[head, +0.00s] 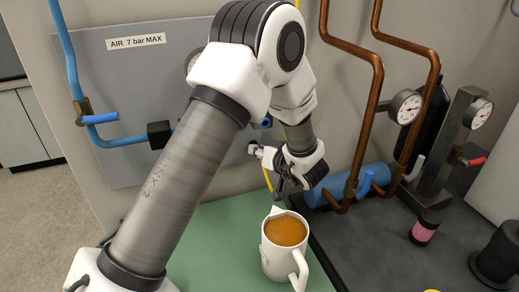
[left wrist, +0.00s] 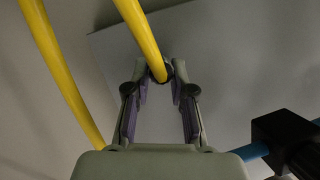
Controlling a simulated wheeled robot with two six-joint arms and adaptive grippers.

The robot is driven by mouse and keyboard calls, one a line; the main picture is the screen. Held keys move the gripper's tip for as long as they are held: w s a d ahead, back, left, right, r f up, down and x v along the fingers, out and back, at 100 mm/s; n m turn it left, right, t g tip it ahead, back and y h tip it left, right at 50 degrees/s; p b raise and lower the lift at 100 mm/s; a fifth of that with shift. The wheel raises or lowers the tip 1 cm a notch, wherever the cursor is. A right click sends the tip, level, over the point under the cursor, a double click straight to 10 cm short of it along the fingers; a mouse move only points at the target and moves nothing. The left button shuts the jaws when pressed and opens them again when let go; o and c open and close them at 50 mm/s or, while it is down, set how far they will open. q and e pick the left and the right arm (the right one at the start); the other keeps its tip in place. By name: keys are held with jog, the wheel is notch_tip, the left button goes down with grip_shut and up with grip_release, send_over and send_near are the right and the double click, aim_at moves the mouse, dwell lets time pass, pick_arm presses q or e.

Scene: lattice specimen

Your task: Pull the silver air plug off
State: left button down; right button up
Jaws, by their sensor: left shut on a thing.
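My left gripper (head: 266,154) is in front of the grey wall panel, with its wrist bent down and to the left. In the left wrist view its two fingers (left wrist: 164,78) are closed around the end of a yellow hose (left wrist: 141,38). A small dark and silvery end piece, the air plug (left wrist: 166,72), shows between the fingertips, mostly hidden by them. I cannot tell whether it is still seated in a socket. In the head view the yellow hose (head: 268,180) hangs just below the gripper. My right gripper is not in view.
A white mug of brown drink (head: 269,255) stands on the green mat (head: 205,240) below the gripper. The grey panel (head: 120,70) carries blue pipe (head: 68,50). Copper pipes (head: 364,130), gauges (head: 406,106) and a blue cylinder (head: 325,194) are to the right.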

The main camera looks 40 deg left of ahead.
pick_arm(q)
jog(key=shift+s+d, duration=0.1)
jog(key=shift+d, duration=0.15)
jog(key=d, duration=0.1)
jog(key=s+d+p, duration=0.1)
jog(key=s+d, duration=0.1)
jog(key=shift+d+p, duration=0.35)
jog(key=shift+p, duration=0.05)
dwell(0.3)
